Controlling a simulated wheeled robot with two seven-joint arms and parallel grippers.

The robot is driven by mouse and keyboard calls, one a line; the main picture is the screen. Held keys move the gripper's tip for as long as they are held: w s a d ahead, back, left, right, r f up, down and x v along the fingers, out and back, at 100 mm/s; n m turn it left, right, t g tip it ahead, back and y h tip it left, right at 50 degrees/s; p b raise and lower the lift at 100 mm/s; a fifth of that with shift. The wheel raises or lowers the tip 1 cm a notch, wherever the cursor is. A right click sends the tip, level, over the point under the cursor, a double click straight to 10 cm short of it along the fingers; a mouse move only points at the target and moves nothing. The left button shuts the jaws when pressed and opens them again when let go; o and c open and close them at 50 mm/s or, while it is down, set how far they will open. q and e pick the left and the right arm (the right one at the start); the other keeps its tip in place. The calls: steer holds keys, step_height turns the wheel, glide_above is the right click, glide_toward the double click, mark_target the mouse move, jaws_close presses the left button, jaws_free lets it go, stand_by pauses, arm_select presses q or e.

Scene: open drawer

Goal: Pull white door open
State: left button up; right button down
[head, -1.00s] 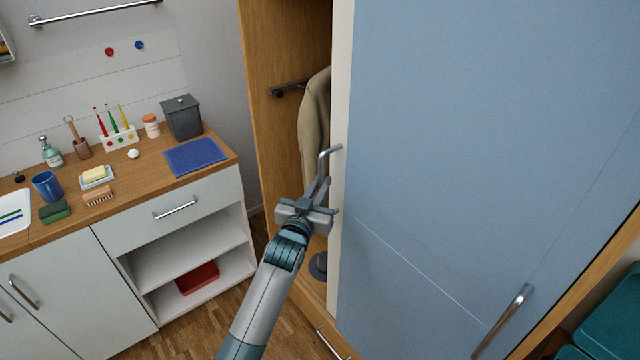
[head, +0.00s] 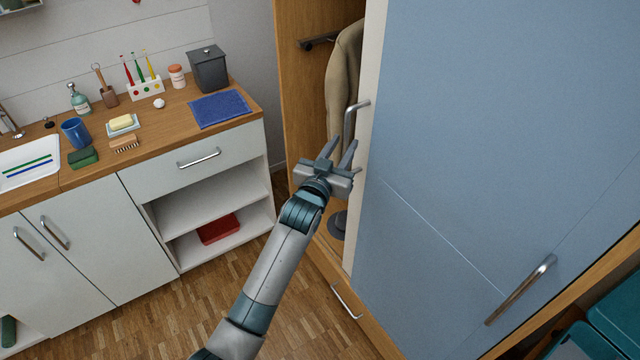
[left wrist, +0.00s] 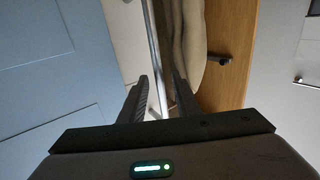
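The white door (head: 368,150) shows as a narrow upright strip at the wardrobe opening, beside a large blue door panel (head: 470,120). A bar handle (head: 349,120) stands on the white door; it also shows in the left wrist view (left wrist: 155,55). My left gripper (head: 340,150) is open at the handle's lower end. In the left wrist view its two fingers (left wrist: 160,95) stand apart with the bar between them; I cannot tell whether either touches it. The handle's lower end is partly hidden by the gripper. My right gripper is not in view.
The wardrobe opening shows a beige coat (head: 345,85) and a rail (head: 320,40). Another bar handle (head: 520,290) is on the blue panel. A counter with a drawer (head: 200,160) and shelves stands at the left. The floor (head: 215,305) between is clear.

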arm_select(q)
steer(key=b+v, duration=0.3)
steer(key=v, duration=1.2)
steer(key=shift+b, duration=0.3)
steer(key=shift+a, duration=0.1)
